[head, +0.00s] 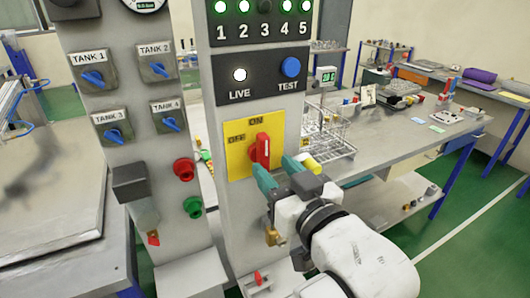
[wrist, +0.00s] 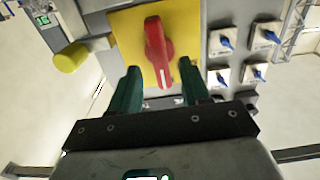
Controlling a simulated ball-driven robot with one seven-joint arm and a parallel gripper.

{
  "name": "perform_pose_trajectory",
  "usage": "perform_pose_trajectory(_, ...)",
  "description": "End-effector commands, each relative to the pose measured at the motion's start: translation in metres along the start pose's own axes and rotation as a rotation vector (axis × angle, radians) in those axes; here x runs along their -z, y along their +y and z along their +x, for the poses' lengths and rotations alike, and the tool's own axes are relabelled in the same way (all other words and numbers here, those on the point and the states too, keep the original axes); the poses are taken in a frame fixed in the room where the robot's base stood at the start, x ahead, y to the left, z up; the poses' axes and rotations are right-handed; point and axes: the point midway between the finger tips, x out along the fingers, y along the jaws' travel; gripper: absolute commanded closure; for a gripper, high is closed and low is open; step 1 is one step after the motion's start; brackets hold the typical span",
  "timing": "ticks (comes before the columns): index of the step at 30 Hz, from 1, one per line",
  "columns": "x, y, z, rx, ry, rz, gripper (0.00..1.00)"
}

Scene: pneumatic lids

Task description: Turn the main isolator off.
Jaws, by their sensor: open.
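The main isolator is a red rotary handle (head: 262,148) on a yellow plate (head: 237,163) on the grey column. The plate reads ON at the top and OFF at the left. The handle stands about upright, in line with ON. In the wrist view the red handle (wrist: 157,38) is ahead of my gripper, on the yellow plate (wrist: 128,22). My gripper (head: 277,167) is open, in front of the lower part of the plate. In the wrist view the green fingers (wrist: 160,72) stand apart, one on each side of the handle's line, with nothing between them gripped. Contact cannot be told.
Above are a lit white LIVE lamp (head: 239,75), a blue TEST button (head: 290,67) and numbered lamps, 3 dark. A yellow knob (head: 312,165) sticks out close right of my gripper. Blue tank switches (head: 93,79) and a red button (head: 183,169) are left.

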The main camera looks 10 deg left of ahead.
Motion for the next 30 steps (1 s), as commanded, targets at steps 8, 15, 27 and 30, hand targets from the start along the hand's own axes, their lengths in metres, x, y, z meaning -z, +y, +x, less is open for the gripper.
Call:
perform_pose_trajectory(8, 0.001, 0.000, 0.039, 0.000, -0.001, 0.000, 0.53)
perform_pose_trajectory(15, 0.000, 0.000, 0.048, 0.000, 0.000, 0.000, 0.53)
perform_pose_trajectory(27, -0.001, 0.000, 0.047, -0.001, -0.001, 0.001, 0.72)
perform_pose_trajectory(30, -0.001, 0.000, 0.047, -0.001, -0.001, 0.001, 0.82)
